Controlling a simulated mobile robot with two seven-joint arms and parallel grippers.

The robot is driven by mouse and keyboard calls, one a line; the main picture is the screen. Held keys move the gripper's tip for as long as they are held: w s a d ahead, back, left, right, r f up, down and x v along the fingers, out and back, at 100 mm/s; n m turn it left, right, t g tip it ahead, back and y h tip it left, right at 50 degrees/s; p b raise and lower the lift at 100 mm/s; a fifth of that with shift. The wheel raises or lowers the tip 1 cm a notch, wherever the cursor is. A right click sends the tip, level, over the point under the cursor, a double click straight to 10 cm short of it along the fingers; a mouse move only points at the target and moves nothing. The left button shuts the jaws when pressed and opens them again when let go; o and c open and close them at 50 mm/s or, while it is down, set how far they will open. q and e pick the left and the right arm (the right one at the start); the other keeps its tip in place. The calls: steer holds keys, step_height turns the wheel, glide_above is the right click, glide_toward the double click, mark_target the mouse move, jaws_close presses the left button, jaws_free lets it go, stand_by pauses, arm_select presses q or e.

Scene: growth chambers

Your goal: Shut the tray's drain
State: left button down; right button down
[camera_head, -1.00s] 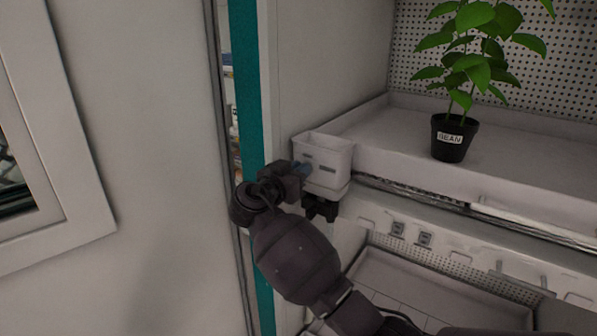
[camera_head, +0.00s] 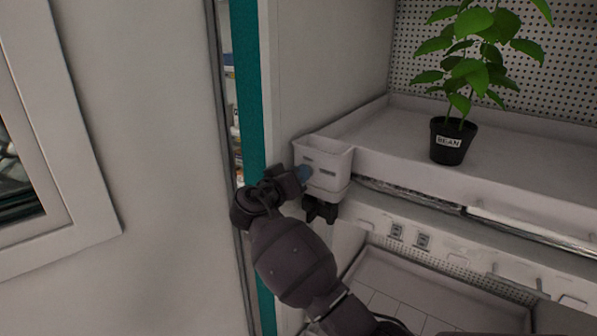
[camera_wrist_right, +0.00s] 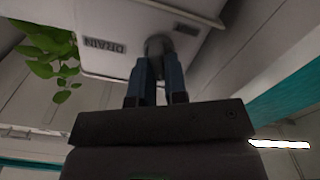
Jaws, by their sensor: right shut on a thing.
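The white drain box (camera_head: 340,172) sits at the front left corner of the tray (camera_head: 400,166), with small dark labels on its face. In the right wrist view, one label (camera_wrist_right: 104,45) reads DRAIN, beside a round grey knob (camera_wrist_right: 159,43). My right gripper (camera_head: 304,174) reaches the box face from the left; its blue fingers also show in the right wrist view (camera_wrist_right: 157,75), shut on the knob. The knob is hidden by the gripper in the head view. I cannot tell the drain's state. My left gripper is out of view.
A potted plant labelled BEAN (camera_head: 453,143) stands on the tray right of the box. A dark fitting (camera_head: 321,210) is below the box. A teal door edge (camera_head: 250,100) and white wall are close on the left. A lower shelf (camera_head: 400,270) lies below.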

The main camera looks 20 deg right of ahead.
steer(key=n+p, duration=0.1)
steer(key=n, duration=0.3)
steer(key=n+p, duration=0.2)
steer(key=n, duration=0.2)
steer(key=n+p, duration=0.2)
steer(key=n, duration=0.2)
steer(key=shift+w+a+f, duration=0.1)
steer(key=shift+w+f, duration=0.05)
steer(key=shift+f, duration=0.1)
steer(key=shift+n, duration=0.3)
steer(key=c, duration=1.1)
jaws_free()
steer(key=shift+c, duration=0.2)
steer(key=shift+f, duration=0.1)
